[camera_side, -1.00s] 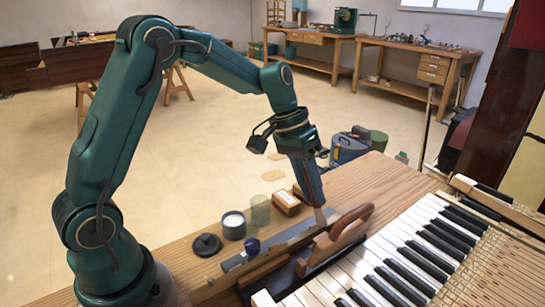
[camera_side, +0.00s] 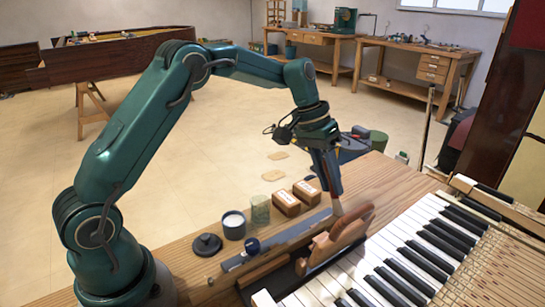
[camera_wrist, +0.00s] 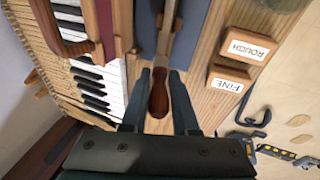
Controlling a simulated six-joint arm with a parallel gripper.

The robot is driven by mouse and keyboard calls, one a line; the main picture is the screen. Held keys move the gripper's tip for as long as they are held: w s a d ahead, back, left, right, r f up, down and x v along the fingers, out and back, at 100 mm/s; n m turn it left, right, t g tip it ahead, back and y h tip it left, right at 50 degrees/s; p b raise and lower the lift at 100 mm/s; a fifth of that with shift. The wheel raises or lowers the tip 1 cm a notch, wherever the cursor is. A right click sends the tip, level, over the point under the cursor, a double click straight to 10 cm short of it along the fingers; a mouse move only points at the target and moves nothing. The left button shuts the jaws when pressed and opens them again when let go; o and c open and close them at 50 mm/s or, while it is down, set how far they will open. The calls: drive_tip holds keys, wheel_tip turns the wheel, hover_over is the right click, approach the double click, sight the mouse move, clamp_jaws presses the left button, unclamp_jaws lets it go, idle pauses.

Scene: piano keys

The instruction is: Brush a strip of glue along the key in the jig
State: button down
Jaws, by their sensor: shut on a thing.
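My gripper (camera_side: 328,172) is shut on a brush and points down over the far end of the jig. In the wrist view the brush's brown wooden handle (camera_wrist: 159,95) lies between my fingers, with its paler part (camera_wrist: 169,38) beyond. The key in the jig is hard to make out, and no glue strip is discernible. An open jar with white contents (camera_side: 234,224) stands left of the jig.
A dark lid (camera_side: 207,244), a greenish glass jar (camera_side: 260,209) and two sanding blocks, FINE (camera_wrist: 228,85) and ROUGH (camera_wrist: 247,46), stand beside the jig. A wooden tool (camera_side: 338,238) and the piano keyboard (camera_side: 420,250) lie close on the right.

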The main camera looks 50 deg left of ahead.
drive_tip(key=shift+r, duration=0.15)
drive_tip(key=shift+r, duration=2.9)
drive_tip(key=shift+r, duration=1.5)
drive_tip(key=shift+f, duration=0.1)
drive_tip(key=shift+f, duration=3.65)
drive_tip(key=shift+f, duration=0.85)
